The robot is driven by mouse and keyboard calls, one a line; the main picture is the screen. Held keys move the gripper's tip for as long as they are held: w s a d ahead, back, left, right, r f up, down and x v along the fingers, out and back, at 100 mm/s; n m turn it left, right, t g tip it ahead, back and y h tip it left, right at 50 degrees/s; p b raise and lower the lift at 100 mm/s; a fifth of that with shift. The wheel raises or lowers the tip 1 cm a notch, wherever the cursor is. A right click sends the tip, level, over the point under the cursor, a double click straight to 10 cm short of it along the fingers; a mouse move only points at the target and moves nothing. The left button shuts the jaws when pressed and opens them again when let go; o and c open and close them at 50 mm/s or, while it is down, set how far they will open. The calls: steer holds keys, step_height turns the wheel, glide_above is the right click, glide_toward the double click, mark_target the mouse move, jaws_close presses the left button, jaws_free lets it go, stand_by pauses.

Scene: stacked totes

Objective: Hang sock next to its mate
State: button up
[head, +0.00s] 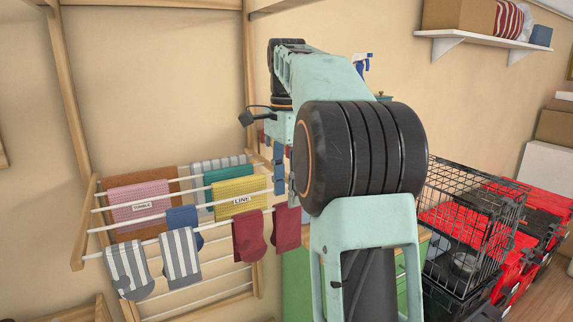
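A wooden drying rack with white rods (160,216) stands against the wall at left. On its front rod hang a grey-and-white striped sock (127,269), a similar striped sock (180,256), a maroon sock (249,236) and another maroon sock (287,229). A blue sock (183,217) hangs on the rod behind. My gripper (279,147) is at the far end of my mint arm, above the rack's right side; its fingers are not clear. A blue cloth piece (279,181) shows just below it. I cannot tell whether it is held or hanging.
A green cabinet (297,285) stands right of the rack. Black wire crates (470,225) and red totes (548,205) fill the right. A shelf (480,40) is above.

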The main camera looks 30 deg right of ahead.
step_height(320, 180, up, 7)
stand_by(0.5)
steer(key=shift+a, duration=0.1)
